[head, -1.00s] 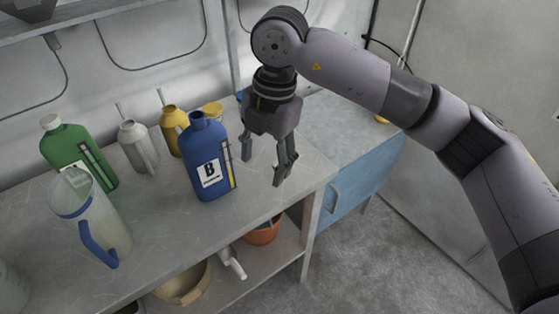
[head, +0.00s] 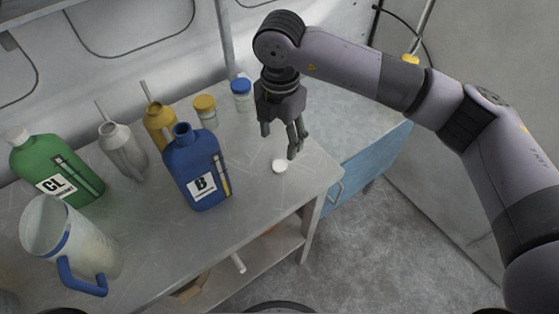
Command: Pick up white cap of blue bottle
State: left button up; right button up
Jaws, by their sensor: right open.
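The white cap (head: 280,166) lies on the metal table near its right end. The blue bottle (head: 198,170), marked B, stands upright and uncapped to the left of the cap. My right gripper (head: 281,143) points down just behind and above the cap. It is open and empty, and its fingers look apart from the cap. My left gripper is not in view.
A green bottle (head: 58,168) marked CL and a clear jug (head: 72,240) with a blue handle stand at the left. A grey can (head: 123,150), a yellow can (head: 159,124), a yellow-lidded jar (head: 205,111) and a blue-lidded jar (head: 241,94) stand behind. A blue cabinet (head: 372,165) adjoins the table's right end.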

aim_at(280, 165)
notch_tip(280, 165, down, 3)
jog(key=shift+w+f+p, duration=0.1)
jog(key=shift+w+p, duration=0.05)
jog(key=shift+p, duration=0.2)
notch_tip(280, 165, down, 3)
jog(key=shift+r+p, duration=0.1)
jog(key=shift+p, duration=0.65)
notch_tip(280, 165, down, 4)
jog(key=shift+w+r+p, duration=0.1)
jog(key=shift+r+p, duration=0.1)
jog(key=shift+p, duration=0.4)
jog(key=shift+f, duration=0.2)
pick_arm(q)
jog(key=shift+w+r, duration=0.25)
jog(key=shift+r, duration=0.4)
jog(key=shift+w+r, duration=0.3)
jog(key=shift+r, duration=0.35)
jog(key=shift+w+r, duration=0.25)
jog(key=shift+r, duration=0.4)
pick_arm(e)
jog(key=c, duration=0.9)
jog(key=shift+o, duration=0.2)
jog(key=shift+r, duration=0.15)
